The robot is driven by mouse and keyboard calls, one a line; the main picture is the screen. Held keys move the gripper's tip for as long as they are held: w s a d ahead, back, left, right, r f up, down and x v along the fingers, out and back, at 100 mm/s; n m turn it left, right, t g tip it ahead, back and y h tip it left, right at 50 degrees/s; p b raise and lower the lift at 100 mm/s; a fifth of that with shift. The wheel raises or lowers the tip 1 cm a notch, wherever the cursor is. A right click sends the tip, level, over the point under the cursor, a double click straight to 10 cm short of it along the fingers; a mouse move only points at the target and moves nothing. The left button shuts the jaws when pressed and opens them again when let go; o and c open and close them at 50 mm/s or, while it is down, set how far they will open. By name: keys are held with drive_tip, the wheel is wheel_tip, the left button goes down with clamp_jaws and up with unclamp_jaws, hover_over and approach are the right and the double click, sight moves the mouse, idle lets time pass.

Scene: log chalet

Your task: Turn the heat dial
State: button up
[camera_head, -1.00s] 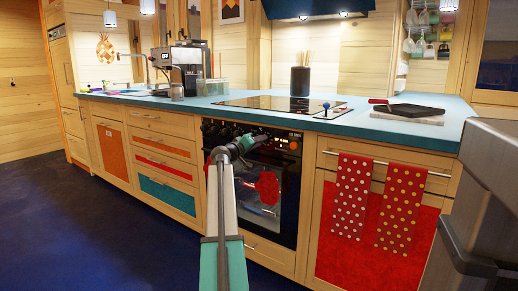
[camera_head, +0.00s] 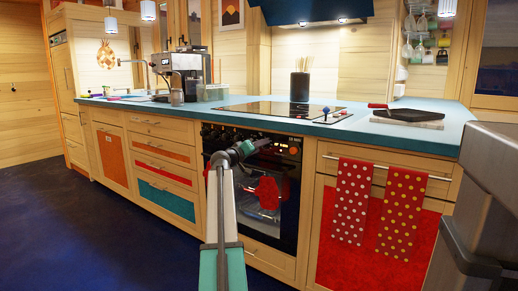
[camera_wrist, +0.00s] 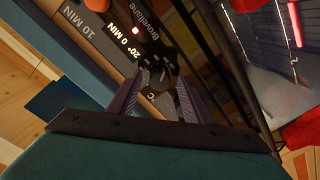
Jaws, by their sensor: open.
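The oven (camera_head: 283,205) is black and built into the wooden cabinets below the counter. Several dark knobs (camera_head: 212,136) line the left of its control panel, with small lit text at the right. My gripper (camera_head: 264,143) is at the panel, right of these knobs. In the wrist view my gripper (camera_wrist: 158,93) is open, its two dark fingers pointing at the panel. The lit display (camera_wrist: 125,42) reads "20° 0 MIN". Which knob is the heat dial is unclear in the head view.
A red mitt (camera_head: 268,193) hangs at the oven front. Dotted red towels (camera_head: 352,200) hang on the cabinet to the right. The blue countertop (camera_head: 190,108) overhangs the panel. A grey metal block (camera_head: 495,180) stands at the near right. The floor at left is clear.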

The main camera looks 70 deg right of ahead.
drive_tip(key=p+v, duration=0.4)
drive_tip(key=v, duration=1)
drive_tip(key=shift+p, duration=0.3)
idle(0.5)
